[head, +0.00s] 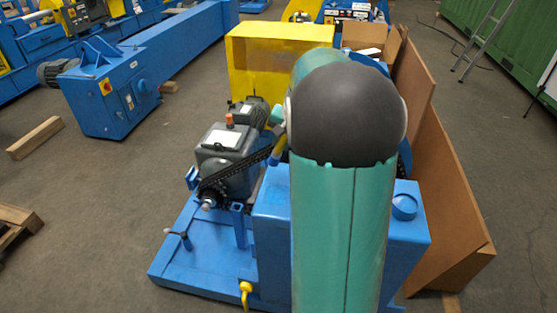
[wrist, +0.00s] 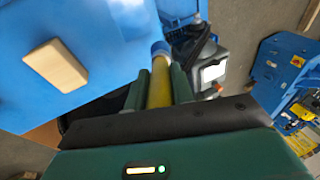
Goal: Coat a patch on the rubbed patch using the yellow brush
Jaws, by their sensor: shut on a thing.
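My gripper (wrist: 160,88) is shut on the yellow brush (wrist: 159,82), with one green finger on each side of its handle. The brush's blue-grey end (wrist: 160,48) points away from the wrist, close to the edge of a blue surface and the dark chain (wrist: 190,45). In the head view the yellow brush (head: 279,147) slants down to the left, its lower end by the upper right part of the chain (head: 240,170). I cannot tell whether it touches. My arm hides most of the gripper there. I cannot make out the rubbed patch in either view.
A grey gearbox (head: 225,150) stands on the blue base frame (head: 200,262), left of the arm. A yellow guard (head: 265,60) stands behind it. A brown board (head: 440,190) leans at the right. A beige block (wrist: 55,65) lies on the blue surface in the wrist view.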

